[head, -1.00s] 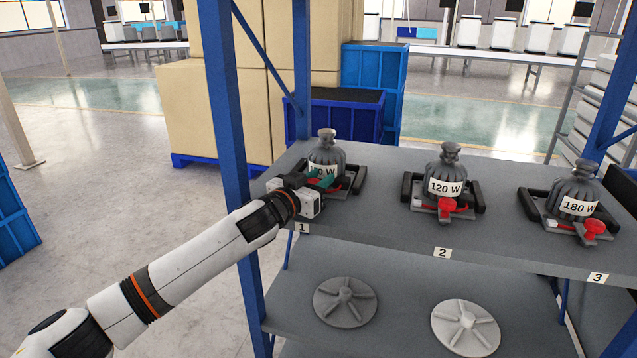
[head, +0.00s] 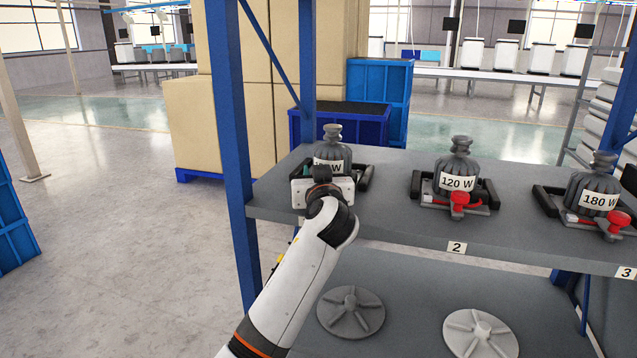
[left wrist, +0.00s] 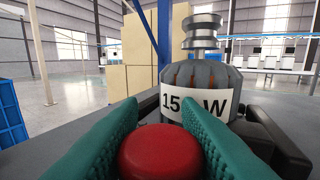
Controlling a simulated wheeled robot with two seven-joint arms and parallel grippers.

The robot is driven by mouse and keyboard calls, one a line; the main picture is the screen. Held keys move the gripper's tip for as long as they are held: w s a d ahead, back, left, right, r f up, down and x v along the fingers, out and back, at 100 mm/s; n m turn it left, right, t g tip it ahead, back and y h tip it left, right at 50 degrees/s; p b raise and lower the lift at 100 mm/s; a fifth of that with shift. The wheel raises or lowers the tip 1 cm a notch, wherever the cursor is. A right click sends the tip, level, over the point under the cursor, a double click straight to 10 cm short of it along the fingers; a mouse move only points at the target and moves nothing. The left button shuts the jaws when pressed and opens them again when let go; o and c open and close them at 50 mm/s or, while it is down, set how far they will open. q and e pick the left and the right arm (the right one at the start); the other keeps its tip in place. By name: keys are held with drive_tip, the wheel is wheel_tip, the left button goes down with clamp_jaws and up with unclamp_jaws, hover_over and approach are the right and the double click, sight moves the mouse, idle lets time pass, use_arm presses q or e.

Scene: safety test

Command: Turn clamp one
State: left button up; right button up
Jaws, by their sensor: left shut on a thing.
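Clamp one (head: 366,178) is at the left end of the upper shelf, around the base of a grey ribbed weight-like body (head: 332,150). Its label shows "15" and "W" in the left wrist view (left wrist: 180,104); the middle is hidden. My left gripper (head: 322,182) is at the front of this clamp, and its wrist hides most of the clamp in the head view. In the left wrist view its two teal fingers (left wrist: 163,118) are on either side of the round red knob (left wrist: 160,152), shut on it. My right gripper is not in view.
Clamp two (head: 458,203) with the 120 W body and clamp three (head: 615,224) with the 180 W body stand to the right. A blue post (head: 230,110) rises left of my arm.

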use_arm(q)
drive_tip(key=shift+f+n+y+b, duration=0.1)
drive_tip(key=shift+n+y+b, duration=0.3)
drive_tip(key=shift+y, duration=0.2)
drive_tip(key=shift+a+y, duration=0.1)
drive_tip(key=shift+y, duration=0.2)
drive_tip(key=o, duration=0.9)
